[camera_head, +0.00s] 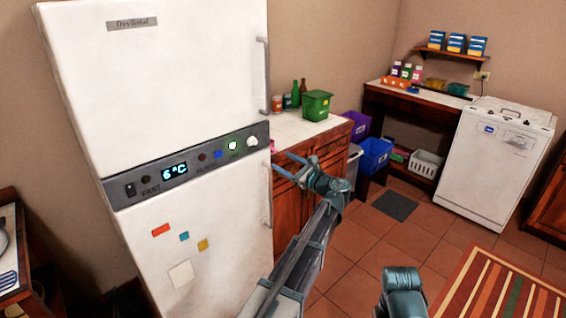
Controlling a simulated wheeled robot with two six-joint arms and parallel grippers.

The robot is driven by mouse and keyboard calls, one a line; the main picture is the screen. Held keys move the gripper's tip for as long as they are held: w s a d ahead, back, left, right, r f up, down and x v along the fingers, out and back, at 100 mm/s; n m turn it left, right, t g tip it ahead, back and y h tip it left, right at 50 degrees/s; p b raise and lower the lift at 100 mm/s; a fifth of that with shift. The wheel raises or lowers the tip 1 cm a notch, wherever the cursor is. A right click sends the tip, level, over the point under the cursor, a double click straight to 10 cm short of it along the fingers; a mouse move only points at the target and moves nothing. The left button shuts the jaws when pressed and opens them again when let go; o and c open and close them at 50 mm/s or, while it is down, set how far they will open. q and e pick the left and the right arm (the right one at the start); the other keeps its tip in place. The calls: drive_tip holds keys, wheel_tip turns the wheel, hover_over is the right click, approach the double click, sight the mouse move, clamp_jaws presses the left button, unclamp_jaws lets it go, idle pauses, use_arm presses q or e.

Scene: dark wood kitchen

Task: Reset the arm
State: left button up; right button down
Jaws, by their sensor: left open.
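My left gripper (281,162) is open and empty. Its two blue-grey fingers point up and left, and in the picture they lie just right of the fridge's lower door handle. I cannot tell whether they touch anything. My left arm reaches up to it from the bottom middle. A part of my right arm shows at the bottom, right of the middle. My right gripper is out of view. The tall white fridge (170,65) stands at the left with its upper and lower doors closed.
A tiled counter (308,128) behind the gripper holds a green bin (317,105), bottles and jars. Purple (358,126) and blue (376,156) bins stand beyond. A white dishwasher (495,165) stands at the right. Open tiled floor and a striped rug (505,285) lie at right.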

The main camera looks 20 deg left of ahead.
use_arm(q)
drive_tip(key=s+d+f+n+g+h, duration=0.2)
drive_tip(key=s+d+f+n+h, duration=0.3)
drive_tip(key=s+d, duration=0.5)
drive_tip(key=s+d+f+n+g+h, duration=0.2)
drive_tip(key=s+d+f+n+h, duration=0.3)
drive_tip(key=s+d+f, duration=0.4)
drive_tip(key=s+d+f+n+g+h, duration=0.3)
drive_tip(key=s+d+f, duration=0.4)
drive_tip(key=s+d, duration=0.4)
drive_tip(key=shift+s+f+n+h, duration=0.4)
drive_tip(key=shift+s+n+h, duration=0.5)
drive_tip(key=shift+s+h, duration=0.25)
